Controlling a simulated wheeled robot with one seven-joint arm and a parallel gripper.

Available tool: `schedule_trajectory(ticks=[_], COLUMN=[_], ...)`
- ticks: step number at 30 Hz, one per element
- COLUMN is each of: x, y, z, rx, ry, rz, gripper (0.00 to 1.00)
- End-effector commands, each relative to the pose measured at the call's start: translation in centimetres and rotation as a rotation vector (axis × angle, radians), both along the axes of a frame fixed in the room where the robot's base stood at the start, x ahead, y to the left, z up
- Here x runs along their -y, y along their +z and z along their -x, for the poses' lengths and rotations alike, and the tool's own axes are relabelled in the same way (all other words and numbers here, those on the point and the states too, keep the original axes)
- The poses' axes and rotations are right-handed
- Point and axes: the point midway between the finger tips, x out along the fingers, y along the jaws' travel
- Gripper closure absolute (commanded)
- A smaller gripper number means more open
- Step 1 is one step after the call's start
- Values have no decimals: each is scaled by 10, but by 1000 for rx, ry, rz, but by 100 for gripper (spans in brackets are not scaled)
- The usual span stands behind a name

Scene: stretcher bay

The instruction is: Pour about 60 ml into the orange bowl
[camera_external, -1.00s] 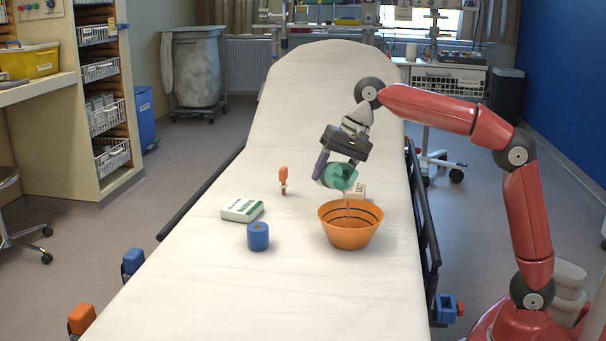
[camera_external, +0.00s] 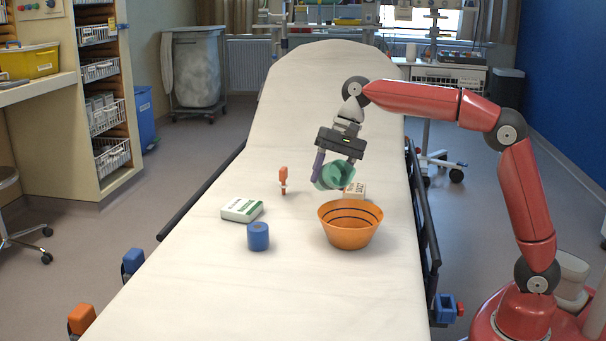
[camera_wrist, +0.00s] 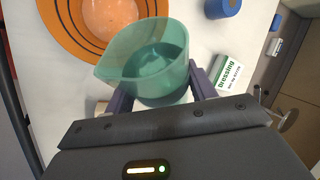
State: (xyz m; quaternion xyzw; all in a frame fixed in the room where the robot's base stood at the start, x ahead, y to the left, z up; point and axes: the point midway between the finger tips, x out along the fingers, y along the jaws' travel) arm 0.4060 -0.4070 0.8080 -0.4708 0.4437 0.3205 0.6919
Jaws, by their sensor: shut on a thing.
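The orange bowl (camera_external: 350,232) stands upright on the stretcher, with dark rings inside. In the wrist view the bowl (camera_wrist: 62,32) shows a pale pinkish area at its centre, which looks like liquid. My gripper (camera_external: 338,172) is shut on a translucent green beaker (camera_external: 336,177), above and behind the bowl. The beaker is tilted with its mouth toward the external camera. In the wrist view the beaker (camera_wrist: 150,62) sits between both fingers and holds some liquid. No stream falls from it now.
On the stretcher (camera_external: 200,290) are a blue roll (camera_external: 258,237), a dressing box (camera_external: 241,210), an upright orange-topped item (camera_external: 283,180) and a small box (camera_external: 355,190) behind the bowl. The front of the stretcher is clear. Side rails run along both edges.

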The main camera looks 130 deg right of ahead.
Motion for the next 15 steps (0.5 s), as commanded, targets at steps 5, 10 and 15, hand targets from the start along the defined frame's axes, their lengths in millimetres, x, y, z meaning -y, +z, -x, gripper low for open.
schedule_trajectory(ticks=[5, 10, 15], x=[0, 0, 1], y=[2, 8, 5], z=[0, 0, 0], rx=[1, 11, 29], ry=[0, -1, -2], rz=[-26, -99, -231], gripper=[71, 71, 71])
